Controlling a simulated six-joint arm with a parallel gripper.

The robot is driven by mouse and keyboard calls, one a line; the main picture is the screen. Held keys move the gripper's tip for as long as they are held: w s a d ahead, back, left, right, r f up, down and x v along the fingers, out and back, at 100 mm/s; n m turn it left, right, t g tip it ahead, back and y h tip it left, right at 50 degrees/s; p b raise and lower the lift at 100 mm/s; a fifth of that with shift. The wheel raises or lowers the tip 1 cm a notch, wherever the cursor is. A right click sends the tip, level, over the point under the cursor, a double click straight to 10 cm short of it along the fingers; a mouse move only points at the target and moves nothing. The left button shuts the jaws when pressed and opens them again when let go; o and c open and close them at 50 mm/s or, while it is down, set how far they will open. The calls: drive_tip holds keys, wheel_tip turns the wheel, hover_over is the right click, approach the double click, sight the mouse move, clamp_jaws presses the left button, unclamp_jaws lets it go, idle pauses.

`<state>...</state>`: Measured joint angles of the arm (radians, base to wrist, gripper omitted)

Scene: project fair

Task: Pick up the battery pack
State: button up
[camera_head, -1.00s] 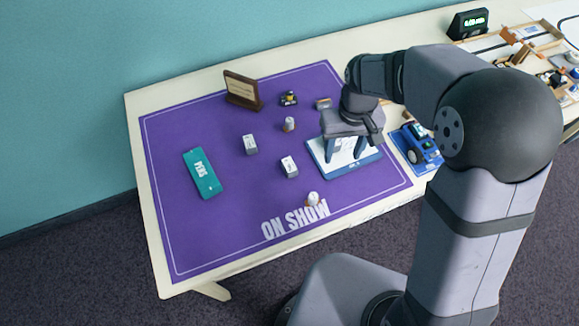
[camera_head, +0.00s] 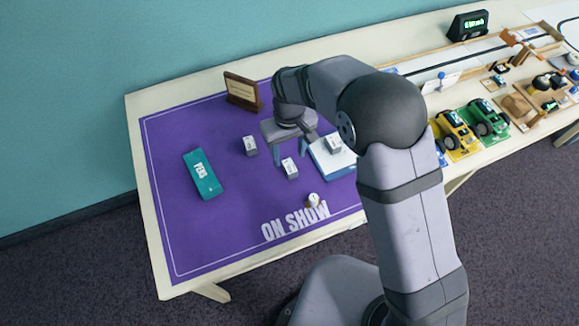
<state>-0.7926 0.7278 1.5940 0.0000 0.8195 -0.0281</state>
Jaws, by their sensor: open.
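I cannot tell for certain which item is the battery pack; the labels are too small to read. Small grey blocks with white labelled tops stand on the purple mat (camera_head: 180,240): one left of centre (camera_head: 250,146) and one nearer the front (camera_head: 290,168). A similar block (camera_head: 333,144) sits on the blue-edged white board (camera_head: 338,165). A small white-topped round item (camera_head: 313,200) stands by the front lettering. My gripper (camera_head: 291,147) is open and points down over the mat's middle, between the left block and the board. Whatever lies beneath and behind it is hidden.
A teal pens case (camera_head: 202,174) lies on the mat's left. A wooden plaque (camera_head: 242,92) stands at the back. Yellow (camera_head: 455,136) and green (camera_head: 488,120) model cars and a dark display (camera_head: 468,25) are to the right. The mat's front left is clear.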

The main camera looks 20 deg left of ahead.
sight(290, 166)
drive_tip(key=shift+d+f+p, duration=0.1)
drive_tip(key=shift+f+p, duration=0.8)
drive_tip(key=shift+f, duration=1.65)
drive_tip(key=c, duration=1.1)
